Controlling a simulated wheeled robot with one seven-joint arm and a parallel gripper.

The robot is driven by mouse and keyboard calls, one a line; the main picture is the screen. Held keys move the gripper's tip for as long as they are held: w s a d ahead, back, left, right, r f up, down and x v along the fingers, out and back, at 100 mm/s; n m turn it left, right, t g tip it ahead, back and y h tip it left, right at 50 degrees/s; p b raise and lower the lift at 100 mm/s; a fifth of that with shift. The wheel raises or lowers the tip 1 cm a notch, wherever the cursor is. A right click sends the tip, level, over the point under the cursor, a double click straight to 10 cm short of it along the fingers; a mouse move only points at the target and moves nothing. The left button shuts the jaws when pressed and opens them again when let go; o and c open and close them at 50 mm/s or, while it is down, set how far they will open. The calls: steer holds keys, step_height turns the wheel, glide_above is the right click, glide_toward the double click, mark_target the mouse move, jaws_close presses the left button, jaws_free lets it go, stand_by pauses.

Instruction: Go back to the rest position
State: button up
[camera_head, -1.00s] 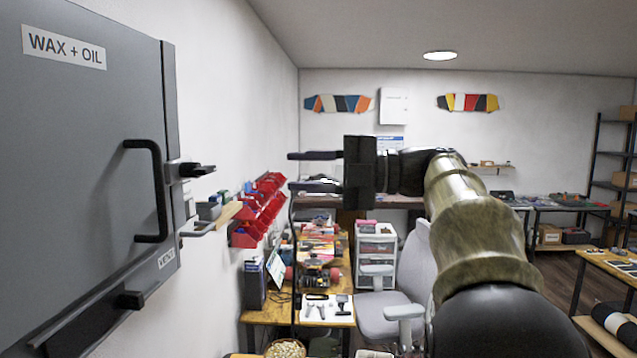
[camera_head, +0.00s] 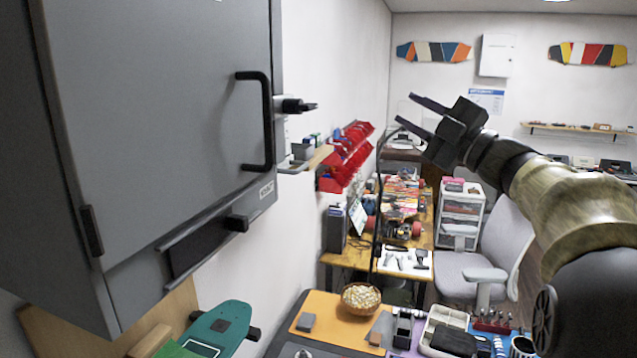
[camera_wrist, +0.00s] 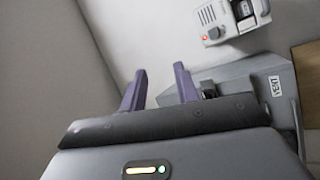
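My gripper (camera_head: 414,115) is raised in the middle of the head view, in front of the back wall and to the right of the grey cabinet (camera_head: 165,120). Its two fingers are apart, with nothing between them. In the wrist view the two purple-grey fingers (camera_wrist: 158,88) are also apart and empty. The cabinet door is shut, with a black handle (camera_head: 257,120) on its right side. The grey surface labelled "VENT" (camera_wrist: 235,75) shows behind the fingers in the wrist view.
Red bins (camera_head: 345,155) hang on the left wall. Below are a workbench (camera_head: 350,258), an office chair (camera_head: 485,265), a white drawer unit (camera_head: 461,212) and a bowl (camera_head: 361,298) on a nearer bench. A teal skateboard deck (camera_head: 222,325) is at lower left. The air around my gripper looks clear.

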steer(key=w+d+f+m+t+h, duration=0.2)
steer(key=f+m+h, duration=0.4)
steer(key=f+m, duration=0.1)
steer(key=w+d+f+m+t+h, duration=0.1)
steer(key=w+d+f+m+h, duration=0.15)
steer(key=f+m+h, duration=0.4)
steer(key=s+a+f+m+g+h, duration=0.1)
steer(key=s+f+m+g, duration=0.15)
steer(key=f, duration=0.45)
steer(key=s+f+m+g+h, duration=0.1)
steer(key=f+m+g+h, duration=0.15)
steer(key=f, duration=0.55)
steer(key=s+a+f+m+g, duration=0.1)
steer(key=s+a+f+g, duration=0.2)
steer(key=s+f, duration=0.7)
steer(key=s+a+f+m+g+y, duration=0.1)
steer(key=s+a+f+m+g, duration=0.1)
steer(key=s+f+g, duration=0.6)
steer(key=s+a+f, duration=0.1)
steer(key=s+f, duration=0.2)
steer(key=s, duration=0.2)
steer(key=shift+s+a, duration=0.15)
steer(key=shift+a, duration=0.05)
steer(key=shift+m, duration=0.25)
